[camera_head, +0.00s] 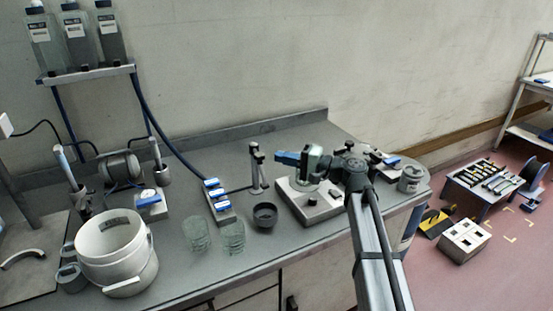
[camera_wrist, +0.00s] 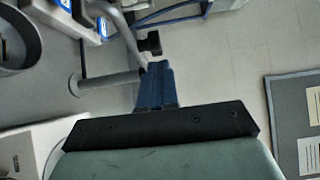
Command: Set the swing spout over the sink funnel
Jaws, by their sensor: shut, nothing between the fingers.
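The swing spout (camera_head: 256,166) looks like a slim grey upright with a dark top on the bench, left of my gripper. In the wrist view, a grey tube (camera_wrist: 115,78) and a dark knob (camera_wrist: 149,43) lie around the fingertips. I cannot tell which part is the outlet or whether the fingers touch it. The sink funnel (camera_head: 265,214) looks like a dark round bowl in front of the upright; a dark rim shows at the upper left of the wrist view (camera_wrist: 36,48). My gripper (camera_head: 279,157), with blue fingers (camera_wrist: 155,84), is shut and empty.
A grey-white box (camera_head: 315,208) sits below my gripper. Two clear beakers (camera_head: 197,236) stand left of the bowl, with a white bucket (camera_head: 143,262) further left. Blue-topped valves (camera_head: 217,198) lie behind the beakers. A pot (camera_head: 410,180) stands near the right bench edge.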

